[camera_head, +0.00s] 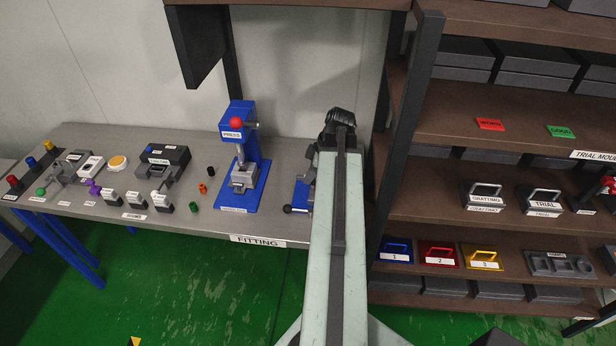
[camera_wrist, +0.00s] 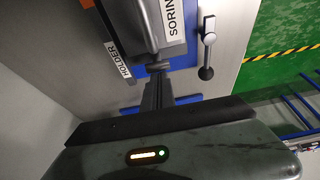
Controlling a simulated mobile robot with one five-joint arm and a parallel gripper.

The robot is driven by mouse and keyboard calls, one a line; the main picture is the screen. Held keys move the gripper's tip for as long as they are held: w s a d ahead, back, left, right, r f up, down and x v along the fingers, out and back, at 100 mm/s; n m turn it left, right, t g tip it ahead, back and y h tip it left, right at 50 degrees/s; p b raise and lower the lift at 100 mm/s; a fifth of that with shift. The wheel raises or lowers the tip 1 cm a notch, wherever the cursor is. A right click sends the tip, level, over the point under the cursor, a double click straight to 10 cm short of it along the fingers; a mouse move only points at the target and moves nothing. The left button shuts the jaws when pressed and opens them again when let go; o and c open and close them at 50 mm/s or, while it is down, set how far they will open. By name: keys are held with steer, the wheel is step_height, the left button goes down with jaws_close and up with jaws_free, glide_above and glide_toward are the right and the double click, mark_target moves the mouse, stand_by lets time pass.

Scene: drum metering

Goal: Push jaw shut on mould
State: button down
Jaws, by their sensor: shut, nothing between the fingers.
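The holder shows in the wrist view as a blue base (camera_wrist: 184,61) on the grey bench, with a "HOLDER" label beside it. A dark block with a white label starting "SORIN", seemingly the mould (camera_wrist: 145,22), sits over the base; its top is cut off by the frame. A metal lever with a dark ball (camera_wrist: 206,72) stands at its right. My gripper (camera_wrist: 157,82) is shut and empty, its tips close to the block's near end; I cannot tell whether they touch. The jaw is not clearly distinguishable. In the head view my arm hides most of the blue holder (camera_head: 301,194).
A blue press (camera_head: 240,160) with a red knob stands left of the holder on the bench (camera_head: 110,139). Small coloured cylinders and several fixtures lie further left. A shelf rack (camera_head: 480,102) with moulds stands right of my arm. Green floor lies in front.

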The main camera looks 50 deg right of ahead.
steer(key=shift+w+a+r, duration=0.15)
steer(key=shift+w+a, duration=0.15)
steer(key=shift+w, duration=0.1)
steer(key=shift+w+a+r+p, duration=0.25)
steer(key=shift+w+a, duration=0.2)
steer(key=shift+w, duration=0.2)
steer(key=shift+w+a+r+p, duration=0.1)
steer(key=shift+w+a+p, duration=0.15)
steer(key=shift+w+a, duration=0.25)
steer(key=p+v, duration=0.9)
steer(key=v, duration=0.1)
steer(key=shift+w+d, duration=0.15)
steer(key=c, duration=1.2)
jaws_free()
steer(key=s+f+b, duration=0.1)
steer(key=s+d+f+b, duration=0.1)
steer(key=f+b, duration=0.1)
steer(key=shift+d+f, duration=0.1)
steer(key=shift+f, duration=0.1)
steer(key=shift+o, duration=0.5)
steer(key=s+f+b, duration=0.1)
steer(key=s+d+f+b, duration=0.1)
steer(key=shift+s+d+t, duration=0.25)
steer(key=shift+s+t, duration=0.05)
steer(key=shift+r, duration=0.25)
steer(key=b+x, duration=0.7)
steer(key=x, duration=0.1)
steer(key=shift+s, duration=0.1)
steer(key=shift+a+r, duration=0.1)
steer(key=shift+r, duration=0.05)
